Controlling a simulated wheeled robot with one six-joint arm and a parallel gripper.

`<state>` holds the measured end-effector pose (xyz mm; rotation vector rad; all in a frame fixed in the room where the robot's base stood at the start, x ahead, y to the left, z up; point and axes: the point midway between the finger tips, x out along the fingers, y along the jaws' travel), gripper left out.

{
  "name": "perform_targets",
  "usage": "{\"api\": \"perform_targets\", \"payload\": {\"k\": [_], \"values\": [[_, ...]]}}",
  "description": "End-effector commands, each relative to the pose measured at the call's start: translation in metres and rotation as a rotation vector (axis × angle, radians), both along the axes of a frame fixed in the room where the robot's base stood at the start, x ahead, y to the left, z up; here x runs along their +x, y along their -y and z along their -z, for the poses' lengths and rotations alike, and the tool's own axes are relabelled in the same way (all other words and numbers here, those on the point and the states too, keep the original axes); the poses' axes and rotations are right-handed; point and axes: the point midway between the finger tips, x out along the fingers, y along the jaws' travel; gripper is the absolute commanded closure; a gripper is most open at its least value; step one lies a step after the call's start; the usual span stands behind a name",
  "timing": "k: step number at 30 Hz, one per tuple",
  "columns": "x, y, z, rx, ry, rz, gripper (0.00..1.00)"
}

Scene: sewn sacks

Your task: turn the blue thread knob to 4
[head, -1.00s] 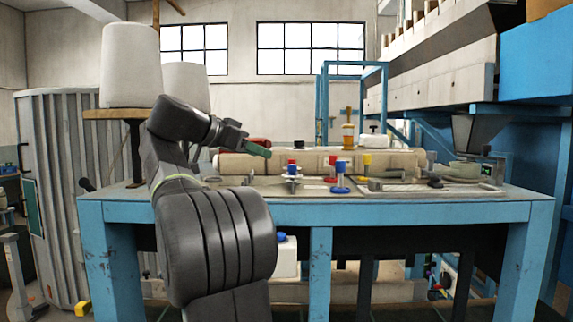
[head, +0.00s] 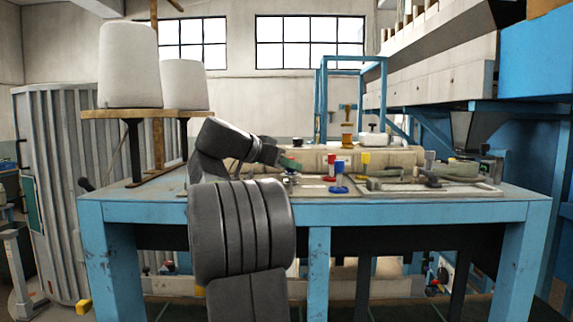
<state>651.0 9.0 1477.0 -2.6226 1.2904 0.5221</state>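A blue knob (head: 339,168) on a short post stands near the front of the blue-framed table (head: 400,212), with a wider blue base. Any numbers on it are too small to read. A red knob (head: 332,158) stands close behind it to the left, and a yellow knob (head: 365,158) behind it to the right. My gripper and arm hide the small red-and-blue piece on a metal disc.
A long pale roll (head: 390,158) lies across the back of the table. A flat metal plate (head: 440,187) with small parts is at the right. White thread cones (head: 130,65) stand on a raised shelf at the left.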

Motion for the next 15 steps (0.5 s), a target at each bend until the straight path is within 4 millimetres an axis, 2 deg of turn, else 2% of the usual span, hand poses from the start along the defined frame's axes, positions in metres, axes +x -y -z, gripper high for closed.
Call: {"api": "perform_targets", "payload": {"k": [1,5,15], "values": [[-0.0001,-0.0001,-0.0002,0.000,0.000,0.000,0.74],[-0.0001,-0.0002,-0.0003,0.000,0.000,0.000,0.99],[-0.0014,0.0007,0.0020,0.001,0.002,-0.050,1.00]]}}
